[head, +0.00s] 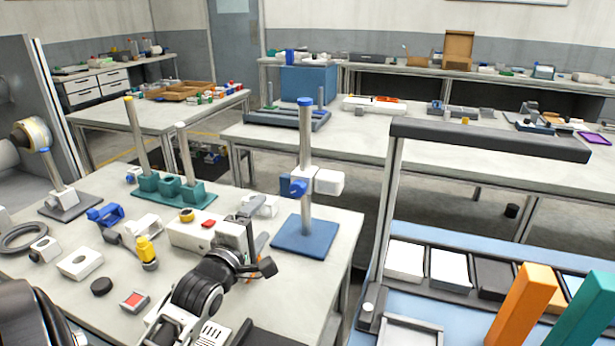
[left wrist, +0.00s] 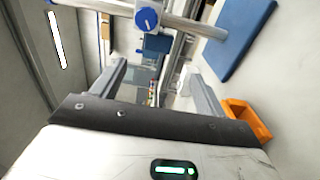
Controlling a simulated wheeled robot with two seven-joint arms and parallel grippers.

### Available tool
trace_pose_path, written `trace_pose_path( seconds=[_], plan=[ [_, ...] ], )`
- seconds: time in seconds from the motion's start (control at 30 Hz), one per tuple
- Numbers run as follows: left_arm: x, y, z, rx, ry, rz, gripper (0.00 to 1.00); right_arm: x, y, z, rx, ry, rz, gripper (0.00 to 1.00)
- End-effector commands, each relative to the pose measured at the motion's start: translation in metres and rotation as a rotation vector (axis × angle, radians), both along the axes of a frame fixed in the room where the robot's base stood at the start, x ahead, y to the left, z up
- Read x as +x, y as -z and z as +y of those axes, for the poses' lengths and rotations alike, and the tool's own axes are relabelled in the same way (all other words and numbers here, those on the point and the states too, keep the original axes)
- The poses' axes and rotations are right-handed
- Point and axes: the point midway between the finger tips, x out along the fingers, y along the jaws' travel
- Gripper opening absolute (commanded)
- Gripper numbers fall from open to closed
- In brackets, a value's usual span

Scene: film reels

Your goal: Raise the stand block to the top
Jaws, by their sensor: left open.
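The stand has a blue square base (head: 305,238), an upright metal post (head: 305,150) and a blue cap on top. The stand block (head: 326,182), white with a blue clamp part and knob, sits around the post at about mid height. My left gripper (head: 252,228) is open and empty, left of the post and lower than the block. In the left wrist view, the open fingers (left wrist: 155,92) point toward the post, which runs sideways there. The blue knob (left wrist: 148,18) and blue base (left wrist: 240,38) show beyond them. My right gripper is out of view.
A teal rack with posts (head: 175,193), a white box (head: 195,234) and several small parts crowd the bench left of the stand. An orange bin (left wrist: 247,120) is close to one finger. A tall dark-topped frame (head: 488,138) rises to the right.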

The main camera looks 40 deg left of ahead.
Motion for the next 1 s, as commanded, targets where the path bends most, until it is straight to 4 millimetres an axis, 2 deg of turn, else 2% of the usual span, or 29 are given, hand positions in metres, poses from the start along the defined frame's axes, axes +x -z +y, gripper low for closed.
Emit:
trace_pose_path(
  seconds=[0.17, 0.3, 0.7, 0.8, 1.0],
  plan=[
    [0.021, -0.001, 0.007, 0.004, 0.0, -0.002, 0.74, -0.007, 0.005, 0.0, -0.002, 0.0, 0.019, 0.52],
    [0.05, -0.002, 0.016, 0.004, 0.0, -0.002, 0.74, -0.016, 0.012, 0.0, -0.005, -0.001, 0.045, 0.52],
    [0.127, 0.0, 0.041, 0.004, -0.001, 0.001, 0.74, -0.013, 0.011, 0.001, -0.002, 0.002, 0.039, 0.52],
    [0.139, 0.001, 0.044, 0.002, 0.001, 0.001, 0.74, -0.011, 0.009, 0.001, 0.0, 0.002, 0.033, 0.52],
    [0.149, 0.001, 0.047, 0.002, 0.0, 0.002, 0.74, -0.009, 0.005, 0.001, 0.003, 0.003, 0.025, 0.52]
  ],
)
